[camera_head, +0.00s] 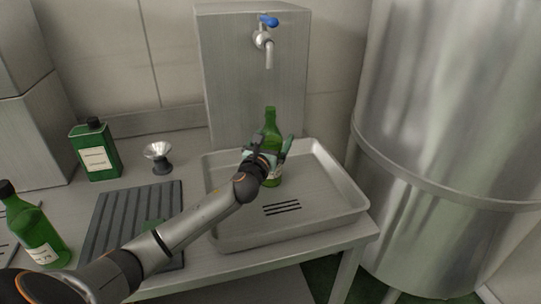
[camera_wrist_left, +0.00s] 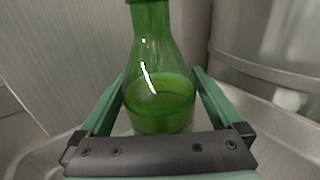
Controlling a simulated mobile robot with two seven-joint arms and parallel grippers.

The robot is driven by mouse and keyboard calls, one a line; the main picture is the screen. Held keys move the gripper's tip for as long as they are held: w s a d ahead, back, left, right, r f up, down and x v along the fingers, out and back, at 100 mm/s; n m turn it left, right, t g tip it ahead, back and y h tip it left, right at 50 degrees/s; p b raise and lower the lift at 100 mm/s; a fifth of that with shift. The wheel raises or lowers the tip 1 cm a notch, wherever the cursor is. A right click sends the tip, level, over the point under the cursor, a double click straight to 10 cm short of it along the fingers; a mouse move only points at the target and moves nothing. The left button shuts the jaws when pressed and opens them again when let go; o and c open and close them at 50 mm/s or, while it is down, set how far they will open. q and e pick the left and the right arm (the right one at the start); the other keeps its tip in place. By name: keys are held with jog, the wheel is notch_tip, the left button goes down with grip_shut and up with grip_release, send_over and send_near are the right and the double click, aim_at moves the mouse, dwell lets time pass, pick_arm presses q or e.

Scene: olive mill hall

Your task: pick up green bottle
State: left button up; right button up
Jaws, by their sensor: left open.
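A green glass bottle (camera_head: 271,130) stands upright in the metal tray (camera_head: 350,195) below the tap. My left gripper (camera_head: 268,152) is at the bottle, in front of its body. In the left wrist view the bottle (camera_wrist_left: 160,75) stands between the two green fingers (camera_wrist_left: 160,105) of the open gripper, with green liquid in its lower part. The bottle's base is hidden there by the gripper's dark crossbar. A second green bottle (camera_head: 35,232) with a pale label stands at the left of the table. My right gripper does not show.
A green can (camera_head: 95,150) and a small metal funnel (camera_head: 158,155) stand at the back left. A dark ribbed mat (camera_head: 120,212) lies beneath my left arm. The tap (camera_head: 264,42) overhangs the tray. A large steel tank (camera_head: 450,130) stands close on the right.

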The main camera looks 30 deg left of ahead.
pick_arm(q)
jog(key=shift+w+a, duration=0.1)
jog(key=shift+w, duration=0.3)
grip_shut()
jog(key=shift+r, duration=0.15)
dwell(0.6)
